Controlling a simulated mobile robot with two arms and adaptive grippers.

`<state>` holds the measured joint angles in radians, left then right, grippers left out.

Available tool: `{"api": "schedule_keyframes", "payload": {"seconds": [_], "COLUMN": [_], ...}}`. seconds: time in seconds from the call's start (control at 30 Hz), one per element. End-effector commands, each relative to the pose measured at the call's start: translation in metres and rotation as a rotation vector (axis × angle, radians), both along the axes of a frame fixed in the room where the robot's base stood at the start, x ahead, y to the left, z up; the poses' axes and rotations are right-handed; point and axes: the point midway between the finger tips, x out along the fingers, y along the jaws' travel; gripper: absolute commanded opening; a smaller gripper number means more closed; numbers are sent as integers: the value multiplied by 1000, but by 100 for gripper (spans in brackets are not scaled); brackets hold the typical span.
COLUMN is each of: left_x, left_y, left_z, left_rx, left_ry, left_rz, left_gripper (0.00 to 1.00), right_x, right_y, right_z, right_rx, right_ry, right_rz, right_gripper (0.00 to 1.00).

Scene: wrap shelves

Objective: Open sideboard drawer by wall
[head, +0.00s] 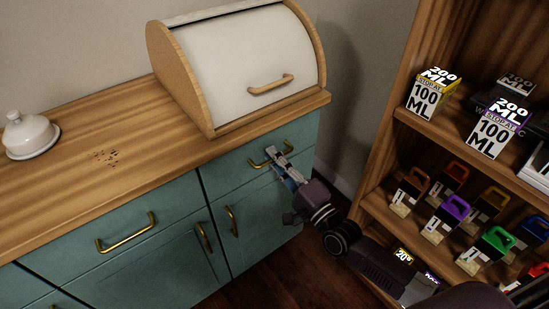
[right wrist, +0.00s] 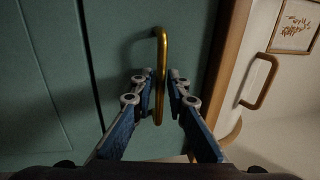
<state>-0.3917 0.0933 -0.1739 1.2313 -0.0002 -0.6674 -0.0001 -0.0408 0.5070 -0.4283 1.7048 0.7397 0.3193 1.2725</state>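The teal sideboard drawer (head: 232,177) nearest the wall appears flush with the sideboard front. Its brass bar handle (head: 258,163) also shows upright in the right wrist view (right wrist: 162,50). My right gripper (head: 273,154) is at this handle, partly covering it in the head view. In the right wrist view the gripper (right wrist: 159,84) has its blue fingers apart, one on each side of the handle, with small gaps visible. My left gripper is in neither view.
A bread box (head: 240,55) with a wooden handle stands on the sideboard top above the drawer. A white covered dish (head: 29,134) is at the left. A wooden shelf with several boxes and padlock-like items (head: 493,242) stands at the right, close beside my right arm.

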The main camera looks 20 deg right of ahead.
Motion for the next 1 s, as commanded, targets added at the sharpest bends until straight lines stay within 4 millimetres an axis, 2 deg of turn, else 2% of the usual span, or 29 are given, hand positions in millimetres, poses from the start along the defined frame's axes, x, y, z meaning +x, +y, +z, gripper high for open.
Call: {"api": "schedule_keyframes", "payload": {"seconds": [0.27,0.4,1.0], "left_x": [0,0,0], "left_y": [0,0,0], "left_z": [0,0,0], "left_rx": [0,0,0], "left_ry": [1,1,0], "left_rz": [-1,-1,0], "left_gripper": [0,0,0], "right_x": [1,1,1], "right_y": [1,1,0], "right_z": [0,0,-1], "right_rx": [-1,-1,-2], "right_ry": [1,1,2], "right_rz": [0,0,0], "right_gripper": [13,0,0]}}
